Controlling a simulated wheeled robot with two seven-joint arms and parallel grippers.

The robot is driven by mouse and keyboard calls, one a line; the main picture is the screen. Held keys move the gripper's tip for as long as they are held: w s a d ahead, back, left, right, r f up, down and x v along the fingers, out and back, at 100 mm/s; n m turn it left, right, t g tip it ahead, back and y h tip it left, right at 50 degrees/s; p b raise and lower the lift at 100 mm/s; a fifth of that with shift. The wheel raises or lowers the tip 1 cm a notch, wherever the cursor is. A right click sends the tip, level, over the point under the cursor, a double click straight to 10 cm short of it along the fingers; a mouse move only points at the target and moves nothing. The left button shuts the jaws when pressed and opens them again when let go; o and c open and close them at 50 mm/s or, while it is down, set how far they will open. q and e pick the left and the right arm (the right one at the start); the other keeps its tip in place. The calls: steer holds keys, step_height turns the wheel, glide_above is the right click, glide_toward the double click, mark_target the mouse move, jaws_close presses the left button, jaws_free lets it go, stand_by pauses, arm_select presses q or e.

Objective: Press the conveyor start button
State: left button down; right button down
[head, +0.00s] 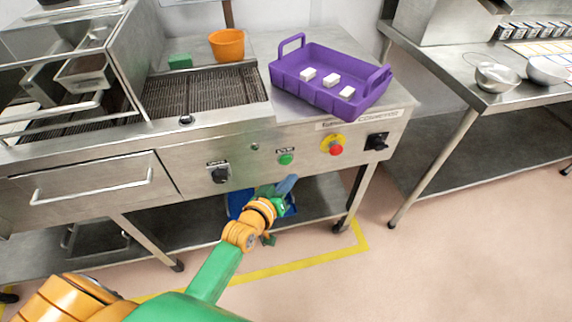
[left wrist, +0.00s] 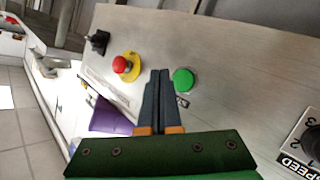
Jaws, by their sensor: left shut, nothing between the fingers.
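The green start button (head: 286,159) is on the steel front panel of the conveyor, between a black speed knob and a red emergency button. It also shows in the left wrist view (left wrist: 183,80), just right of the fingertips. My left gripper (head: 289,182) is shut and empty, its fingers pointing at the panel a little below the green button in the head view. In the left wrist view the closed fingers (left wrist: 160,76) show beside the button, apart from it in the picture; I cannot tell the gap in depth. My right gripper is not in view.
The red emergency button (head: 336,149) on a yellow plate sits right of the green one, with a black switch (head: 377,141) beyond it. The black speed knob (head: 219,173) is to the left. A purple tray (head: 318,94) with 3 white blocks stands above the panel.

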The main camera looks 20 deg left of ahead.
mark_target(291, 161)
arm_select(q)
steer(key=shift+w+a+b, duration=0.2)
steer(key=shift+w+a, duration=0.25)
steer(key=shift+w, duration=0.25)
steer(key=shift+w+a+b, duration=0.2)
steer(key=shift+w+a, duration=0.25)
steer(key=shift+w, duration=0.2)
steer(key=shift+w, duration=0.1)
stand_by(1.0)
steer(key=shift+w+a, duration=0.2)
steer(key=shift+w, duration=0.05)
steer(key=shift+w+a, duration=0.25)
steer(key=shift+w, duration=0.05)
stand_by(0.7)
steer(key=shift+r, duration=0.1)
steer(key=shift+s+d+p, duration=0.45)
steer(key=shift+s, duration=0.25)
